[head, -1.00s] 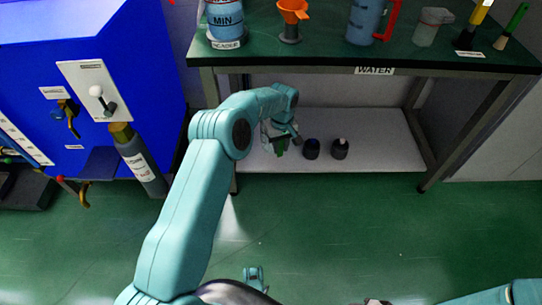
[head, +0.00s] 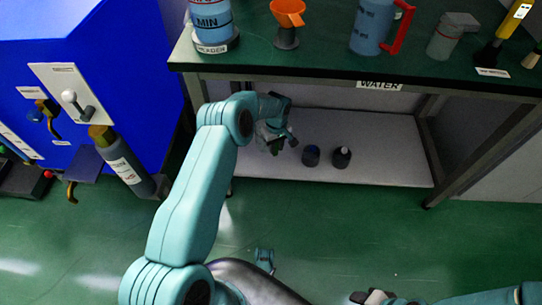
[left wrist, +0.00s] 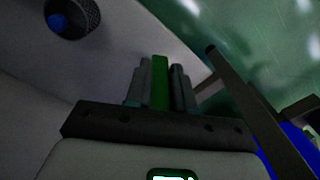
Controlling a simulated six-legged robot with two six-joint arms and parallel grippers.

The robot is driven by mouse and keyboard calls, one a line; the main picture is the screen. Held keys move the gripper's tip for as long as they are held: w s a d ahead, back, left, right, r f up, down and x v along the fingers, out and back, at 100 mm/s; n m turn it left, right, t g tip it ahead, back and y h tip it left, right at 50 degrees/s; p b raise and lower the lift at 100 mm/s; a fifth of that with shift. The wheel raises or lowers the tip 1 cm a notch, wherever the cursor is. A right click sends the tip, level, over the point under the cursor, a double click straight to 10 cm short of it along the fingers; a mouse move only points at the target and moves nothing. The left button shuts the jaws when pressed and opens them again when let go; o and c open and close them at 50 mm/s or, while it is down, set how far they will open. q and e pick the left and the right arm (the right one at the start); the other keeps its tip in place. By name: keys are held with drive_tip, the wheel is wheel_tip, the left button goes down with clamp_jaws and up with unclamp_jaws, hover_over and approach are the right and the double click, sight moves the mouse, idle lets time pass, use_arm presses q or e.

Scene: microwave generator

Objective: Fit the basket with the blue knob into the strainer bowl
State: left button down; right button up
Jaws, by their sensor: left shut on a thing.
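The basket with the blue knob (head: 311,156) stands on the low white shelf under the bench. It is dark, with a mesh wall and its blue knob showing at the upper left of the left wrist view (left wrist: 88,14). My left gripper (head: 275,142) is just left of it in the head view, not touching it. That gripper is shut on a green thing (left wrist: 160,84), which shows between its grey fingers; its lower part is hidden. What looks like my right gripper (head: 372,297) is at the bottom edge of the head view. I cannot make out the strainer bowl.
A similar dark basket with a pale knob (head: 341,157) stands right of the blue-knobbed one. The green bench top (head: 330,66) above carries jugs and an orange funnel (head: 288,12). Bench legs flank the low shelf (head: 385,150). A blue machine stands at left.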

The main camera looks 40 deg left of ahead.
use_arm(q)
wheel_tip(320, 180, down, 6)
drive_tip(key=shift+r+b, duration=0.1)
drive_tip(key=shift+b, duration=1.1)
wheel_tip(320, 180, down, 5)
drive_tip(key=shift+r+b, duration=0.15)
drive_tip(key=shift+b, duration=0.85)
drive_tip(key=c, duration=1)
unclamp_jaws()
use_arm(e)
drive_tip(key=f, duration=0.1)
drive_tip(key=w+f, duration=0.1)
drive_tip(key=f, duration=0.2)
drive_tip(key=shift+w+d, duration=0.25)
drive_tip(key=shift+d, duration=0.05)
use_arm(q)
drive_tip(key=shift+o, duration=0.2)
